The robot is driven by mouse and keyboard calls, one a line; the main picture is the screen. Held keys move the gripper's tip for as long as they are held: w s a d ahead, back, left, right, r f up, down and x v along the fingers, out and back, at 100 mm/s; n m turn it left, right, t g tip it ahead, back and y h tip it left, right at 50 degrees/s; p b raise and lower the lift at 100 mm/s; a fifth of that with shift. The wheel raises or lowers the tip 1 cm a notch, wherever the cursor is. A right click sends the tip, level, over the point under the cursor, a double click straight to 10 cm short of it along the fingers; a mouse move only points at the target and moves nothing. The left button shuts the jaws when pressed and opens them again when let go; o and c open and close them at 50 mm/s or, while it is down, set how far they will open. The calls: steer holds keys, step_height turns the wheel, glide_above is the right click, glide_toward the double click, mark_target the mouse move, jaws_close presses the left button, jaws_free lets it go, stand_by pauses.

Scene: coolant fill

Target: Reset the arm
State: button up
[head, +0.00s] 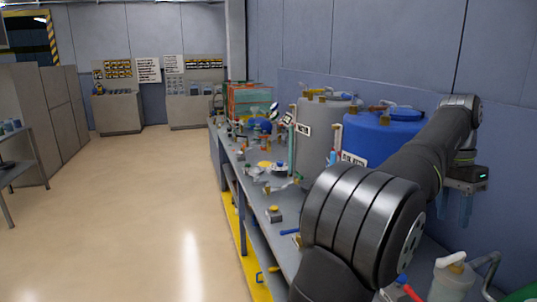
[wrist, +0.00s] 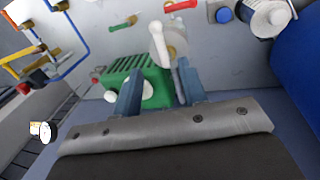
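My arm reaches over the right part of the workbench in the head view. My gripper (head: 456,207) hangs at the right, near the wall and beside the blue tank (head: 385,138), with its fingers pointing down. In the wrist view the two blue fingers of my gripper (wrist: 158,88) stand apart with nothing visibly held between them. A green machine with a pale round part (wrist: 158,82) lies beyond the fingers. The view does not show contact between it and the fingers.
The workbench (head: 228,150) carries many small parts and a grey tank (head: 325,120). A pump-like fitting (head: 452,278) stands at the front right. In the wrist view, blue and yellow tube frames (wrist: 50,35) are at left. The floor (head: 140,215) left of the bench is clear.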

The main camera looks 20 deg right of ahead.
mark_target(451, 259)
steer(key=f, duration=0.3)
steer(key=s+f, duration=0.1)
steer(key=f, duration=0.2)
steer(key=s+f, duration=0.1)
steer(key=f, duration=0.2)
steer(key=shift+f+n, duration=0.15)
steer(key=shift+n, duration=0.15)
steer(key=shift+s+n, duration=0.45)
steer(key=shift+n, duration=0.65)
